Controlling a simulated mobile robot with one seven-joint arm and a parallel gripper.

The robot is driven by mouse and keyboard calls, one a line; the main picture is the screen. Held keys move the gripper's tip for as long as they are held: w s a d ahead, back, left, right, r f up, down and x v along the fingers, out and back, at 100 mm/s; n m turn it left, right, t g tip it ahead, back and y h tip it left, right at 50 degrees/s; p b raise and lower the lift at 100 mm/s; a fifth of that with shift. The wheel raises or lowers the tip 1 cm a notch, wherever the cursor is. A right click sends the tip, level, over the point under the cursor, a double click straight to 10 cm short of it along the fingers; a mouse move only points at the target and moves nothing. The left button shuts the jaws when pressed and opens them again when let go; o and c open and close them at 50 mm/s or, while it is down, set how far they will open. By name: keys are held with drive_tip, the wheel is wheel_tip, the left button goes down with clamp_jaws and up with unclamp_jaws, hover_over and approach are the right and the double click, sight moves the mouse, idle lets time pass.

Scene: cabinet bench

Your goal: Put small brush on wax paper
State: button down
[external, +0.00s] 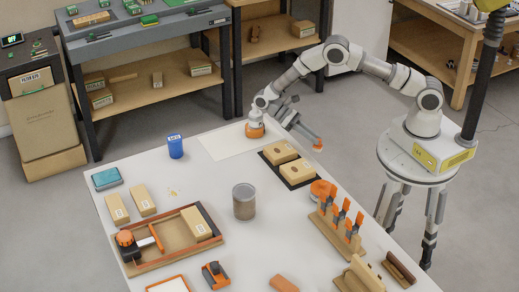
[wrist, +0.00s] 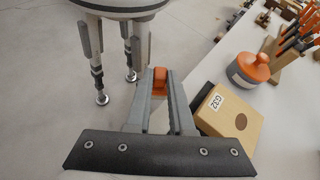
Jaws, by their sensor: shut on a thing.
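My gripper (external: 314,142) is low near the far edge of the white bench, to the right of the wax paper, with its fingers pointing right and down. In the wrist view my gripper (wrist: 160,76) is shut on a small orange piece (wrist: 160,83), which looks like part of the small brush. Its bristles cannot be made out. The orange piece also shows at the fingertips in the external view (external: 318,147). The wax paper (external: 222,146) is a pale flat sheet at the far end of the bench. The brush is apart from it.
A dark tray with two tan blocks (external: 288,160) lies near the fingers; one block (wrist: 229,114) is labelled G32. An orange-lidded jar (wrist: 250,70) and tool rack (external: 338,228) stand beyond. A blue cup (external: 175,146) and grey can (external: 244,202) stand on the bench.

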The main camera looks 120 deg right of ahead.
drive_tip(key=s+d+r+n+g+h+p, duration=0.1)
drive_tip(key=d+n+g+h, duration=0.2)
drive_tip(key=d+n+h, duration=0.5)
drive_tip(key=s+d+r+n+g+h, duration=0.1)
drive_tip(key=s+d+n+g+h, duration=0.1)
drive_tip(key=d+n+h, duration=0.6)
drive_tip(key=w+d+r+n+t+h, duration=0.5)
drive_tip(key=w+d+r+n, duration=0.15)
drive_tip(key=d, duration=0.35)
drive_tip(key=w+d+r+n+t+h+p, duration=0.1)
drive_tip(key=w+d+n+t+h, duration=0.1)
drive_tip(key=w+n+t, duration=0.4)
drive_tip(key=w+a+f+n+t, duration=0.1)
drive_tip(key=w+a+f+t, duration=0.1)
drive_tip(key=w, duration=0.3)
drive_tip(key=w+a+f+n+t+p, duration=0.1)
drive_tip(key=w+a+f+t, duration=0.1)
drive_tip(key=w, duration=0.3)
drive_tip(key=w+a+f+n+t+y+p, duration=0.1)
drive_tip(key=w+a+f, duration=0.3)
drive_tip(key=w, duration=0.2)
drive_tip(key=shift+n+t, duration=0.35)
drive_tip(key=shift+t, duration=0.05)
drive_tip(key=shift+a+f, duration=0.1)
drive_tip(key=shift+f, duration=1.95)
